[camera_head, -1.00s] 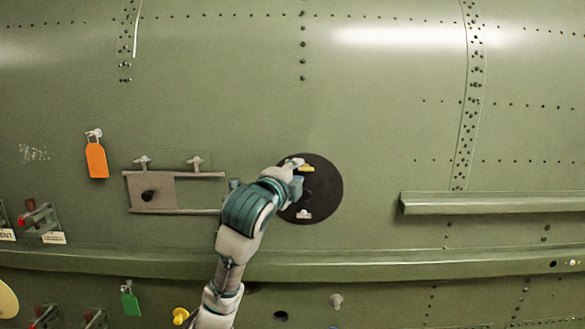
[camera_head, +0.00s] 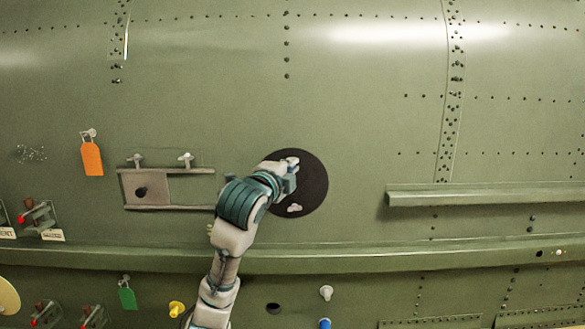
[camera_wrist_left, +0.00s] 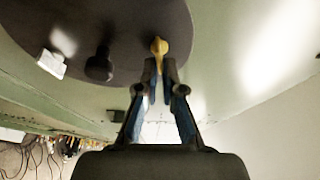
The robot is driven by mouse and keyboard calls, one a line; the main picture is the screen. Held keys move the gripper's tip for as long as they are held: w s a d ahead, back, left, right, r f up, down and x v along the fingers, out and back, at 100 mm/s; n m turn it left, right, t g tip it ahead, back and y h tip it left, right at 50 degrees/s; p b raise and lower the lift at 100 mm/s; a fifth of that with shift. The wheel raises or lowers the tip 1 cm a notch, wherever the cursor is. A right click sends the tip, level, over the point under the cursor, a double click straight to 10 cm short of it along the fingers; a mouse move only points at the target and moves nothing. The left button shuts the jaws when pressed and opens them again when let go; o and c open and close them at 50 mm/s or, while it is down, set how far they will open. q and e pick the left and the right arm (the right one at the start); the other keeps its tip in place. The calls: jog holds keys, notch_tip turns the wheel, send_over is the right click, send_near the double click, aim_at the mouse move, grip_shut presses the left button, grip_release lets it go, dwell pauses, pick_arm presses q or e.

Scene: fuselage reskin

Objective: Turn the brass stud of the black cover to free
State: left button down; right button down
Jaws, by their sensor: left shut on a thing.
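The round black cover (camera_head: 316,190) sits on the green fuselage skin, and my left gripper (camera_head: 291,167) is over its upper part. In the left wrist view the brass stud (camera_wrist_left: 159,47) stands near the edge of the cover (camera_wrist_left: 110,25). The fingertips of my left gripper (camera_wrist_left: 159,72) are closed on it. In the head view the brass stud is hidden by the gripper. A pale stud (camera_head: 294,208) shows at the cover's lower edge, and also in the wrist view (camera_wrist_left: 50,64). A dark knob (camera_wrist_left: 99,66) stands between them. My right gripper is not in view.
A rectangular opening with a sliding plate (camera_head: 150,188) is left of the cover. An orange tag (camera_head: 91,158) and a green tag (camera_head: 127,298) hang further left. A ledge (camera_head: 480,195) sticks out on the right. A long rail (camera_head: 400,258) runs below.

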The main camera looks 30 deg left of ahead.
pick_arm(q)
jog(key=shift+a+f+n, duration=0.15)
jog(key=shift+n, duration=0.15)
jog(key=shift+w+f+n+b, duration=0.15)
jog(key=shift+n+b, duration=0.25)
jog(key=shift+n, duration=0.1)
dwell(1.3)
jog(key=c, duration=1.3)
grip_release()
jog(key=shift+a, duration=0.1)
jog(key=shift+c, duration=0.2)
jog(key=shift+w+a, duration=0.2)
jog(key=shift+a, duration=0.05)
jog(key=shift+s+a, duration=0.1)
jog(key=shift+s, duration=0.2)
jog(key=s+d+f, duration=0.1)
jog(key=s, duration=1)
jog(key=shift+d, duration=0.4)
